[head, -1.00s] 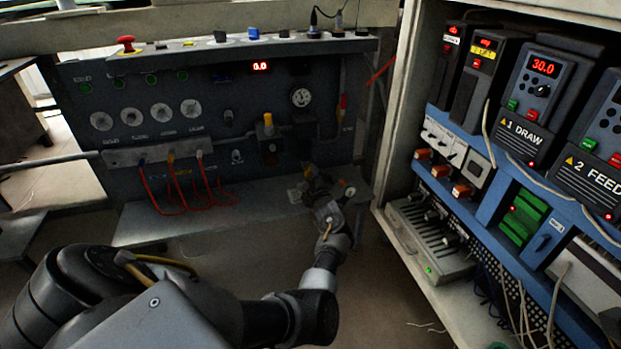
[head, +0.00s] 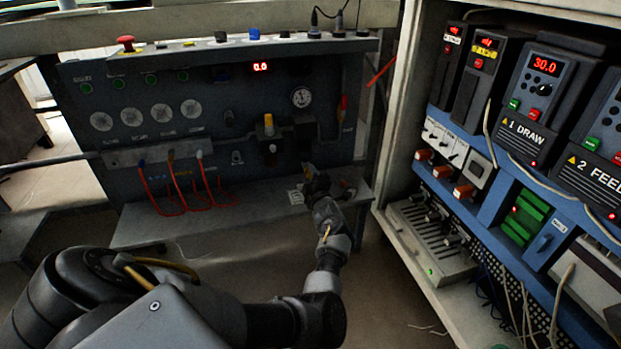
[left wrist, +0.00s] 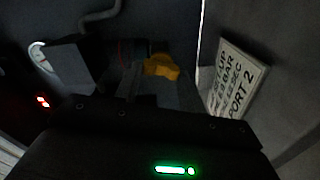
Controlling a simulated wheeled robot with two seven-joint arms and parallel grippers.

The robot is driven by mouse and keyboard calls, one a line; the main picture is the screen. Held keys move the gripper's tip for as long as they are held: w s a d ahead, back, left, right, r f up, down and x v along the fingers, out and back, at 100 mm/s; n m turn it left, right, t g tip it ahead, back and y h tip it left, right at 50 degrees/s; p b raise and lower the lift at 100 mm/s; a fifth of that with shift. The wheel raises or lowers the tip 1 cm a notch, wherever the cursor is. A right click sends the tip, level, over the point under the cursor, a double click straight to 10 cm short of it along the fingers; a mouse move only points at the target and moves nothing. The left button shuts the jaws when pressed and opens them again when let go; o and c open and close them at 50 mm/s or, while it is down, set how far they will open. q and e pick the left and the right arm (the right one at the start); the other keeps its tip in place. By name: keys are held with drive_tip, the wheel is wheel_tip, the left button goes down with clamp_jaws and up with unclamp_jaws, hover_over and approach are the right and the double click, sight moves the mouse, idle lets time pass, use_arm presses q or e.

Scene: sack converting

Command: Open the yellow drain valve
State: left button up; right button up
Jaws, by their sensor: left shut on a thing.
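My left gripper (head: 309,172) reaches in to the lower part of the dark panel, just above the shelf. In the left wrist view its two fingers (left wrist: 160,85) are shut on the yellow drain valve handle (left wrist: 161,67), which shows between the fingertips. The handle's lower part and the valve body are mostly hidden by the fingers. In the head view the gripper hides the held handle. My right gripper is not in view.
A yellow-topped fitting (head: 268,124) is on the panel left of the gripper. A dial gauge (head: 301,97) sits above. A white label (head: 296,197) is beside the gripper; its lettering shows in the left wrist view. An open electrical cabinet (head: 400,130) stands close on the right.

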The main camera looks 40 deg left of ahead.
use_arm(q)
drive_tip(key=o, duration=1)
